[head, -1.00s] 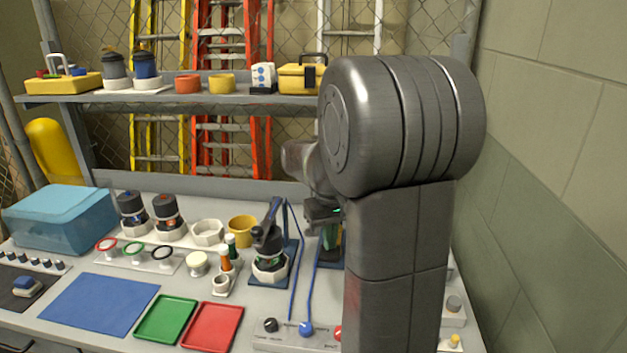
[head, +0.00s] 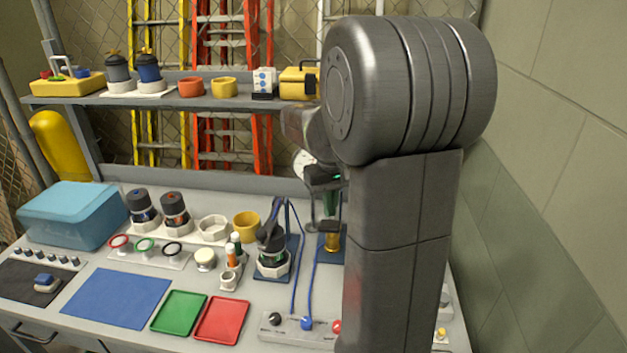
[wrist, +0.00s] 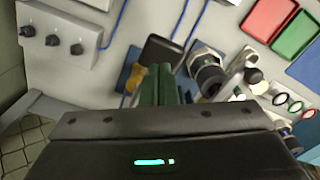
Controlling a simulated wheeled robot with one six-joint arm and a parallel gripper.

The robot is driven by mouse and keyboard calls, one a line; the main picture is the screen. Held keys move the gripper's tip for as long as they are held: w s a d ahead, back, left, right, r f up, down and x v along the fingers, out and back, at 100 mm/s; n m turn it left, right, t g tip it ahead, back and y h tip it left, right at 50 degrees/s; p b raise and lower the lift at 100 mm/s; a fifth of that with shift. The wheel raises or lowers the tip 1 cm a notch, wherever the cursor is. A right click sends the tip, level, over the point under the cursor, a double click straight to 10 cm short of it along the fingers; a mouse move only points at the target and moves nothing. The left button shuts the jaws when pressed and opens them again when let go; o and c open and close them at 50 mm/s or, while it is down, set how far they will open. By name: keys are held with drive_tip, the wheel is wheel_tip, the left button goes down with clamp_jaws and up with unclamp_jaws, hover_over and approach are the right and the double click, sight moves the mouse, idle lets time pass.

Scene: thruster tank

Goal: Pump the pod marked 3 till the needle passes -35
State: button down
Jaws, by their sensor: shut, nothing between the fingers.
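My gripper (head: 329,203) is shut and empty, above the right-hand blue stand (head: 331,258) with a brass part (head: 332,242). In the wrist view my green fingers (wrist: 157,72) are together, in front of a dark rectangular pad (wrist: 162,52). Whether they touch it I cannot tell. A dark pod (head: 271,240) sits in a pale octagonal holder on the blue stand to the left. It also shows in the wrist view (wrist: 207,72). No number 3 is legible.
A grey control box (head: 290,328) with knobs stands in front, joined by blue hoses. Two pods (head: 158,212) stand at the left, near a yellow cup (head: 246,226). Green (head: 179,313) and red (head: 221,320) trays lie in front. A wall is close on the right.

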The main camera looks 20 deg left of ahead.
wheel_tip(320, 180, down, 13)
drive_tip(key=b, duration=0.8)
wheel_tip(320, 180, up, 13)
drive_tip(key=p, duration=1.1)
drive_tip(key=shift+r, duration=0.15)
drive_tip(key=shift+f, duration=0.2)
wheel_tip(320, 180, down, 13)
drive_tip(key=b, duration=0.9)
wheel_tip(320, 180, up, 13)
drive_tip(key=p, duration=1)
drive_tip(key=shift+r, duration=0.15)
